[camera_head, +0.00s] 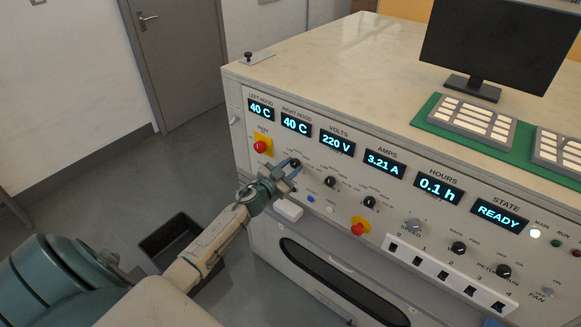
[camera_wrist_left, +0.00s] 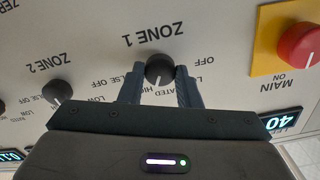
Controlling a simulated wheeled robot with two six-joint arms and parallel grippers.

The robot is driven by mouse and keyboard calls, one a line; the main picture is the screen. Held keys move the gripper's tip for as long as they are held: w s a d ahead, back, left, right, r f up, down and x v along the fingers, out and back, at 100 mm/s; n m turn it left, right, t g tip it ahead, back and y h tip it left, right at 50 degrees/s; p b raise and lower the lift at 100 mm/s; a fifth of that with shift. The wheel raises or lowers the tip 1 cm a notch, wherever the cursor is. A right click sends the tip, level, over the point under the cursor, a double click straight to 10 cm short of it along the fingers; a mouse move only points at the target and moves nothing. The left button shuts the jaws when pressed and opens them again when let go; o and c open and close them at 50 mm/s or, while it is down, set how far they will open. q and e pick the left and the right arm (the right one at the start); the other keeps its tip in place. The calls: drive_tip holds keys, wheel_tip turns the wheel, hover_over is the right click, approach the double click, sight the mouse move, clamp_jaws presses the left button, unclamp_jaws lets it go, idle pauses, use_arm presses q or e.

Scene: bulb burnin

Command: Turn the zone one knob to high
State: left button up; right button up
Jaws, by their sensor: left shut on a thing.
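The zone one knob (camera_wrist_left: 160,68) is a round black knob on the white panel, under an upside-down ZONE 1 label in the left wrist view. A pale pointer line on it points toward the bottom of that view. OFF and part of a LOW label show to its right; the HIGH label shows below left, partly hidden by a finger. My left gripper (camera_wrist_left: 160,88) is shut on this knob, one finger on each side. In the head view the knob (camera_head: 295,162) shows just beyond my left gripper (camera_head: 284,172). My right gripper is not in view.
The zone two knob (camera_wrist_left: 57,91) is close by on the panel. The red main button (camera_wrist_left: 302,46) on its yellow plate is on the other side. A second red button (camera_head: 360,228) sits lower. A monitor (camera_head: 497,45) stands on top; a dark bin (camera_head: 172,235) is on the floor.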

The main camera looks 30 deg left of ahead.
use_arm(q)
drive_tip(key=shift+m, duration=1)
drive_tip(key=o, duration=1)
drive_tip(key=s+b, duration=0.2)
drive_tip(key=s, duration=0.1)
drive_tip(key=s+b, duration=0.3)
drive_tip(key=s, duration=0.1)
drive_tip(key=s+a+b, duration=0.1)
drive_tip(key=s+b, duration=0.1)
drive_tip(key=s, duration=0.2)
drive_tip(key=shift+b, duration=0.4)
drive_tip(key=shift+w, duration=0.1)
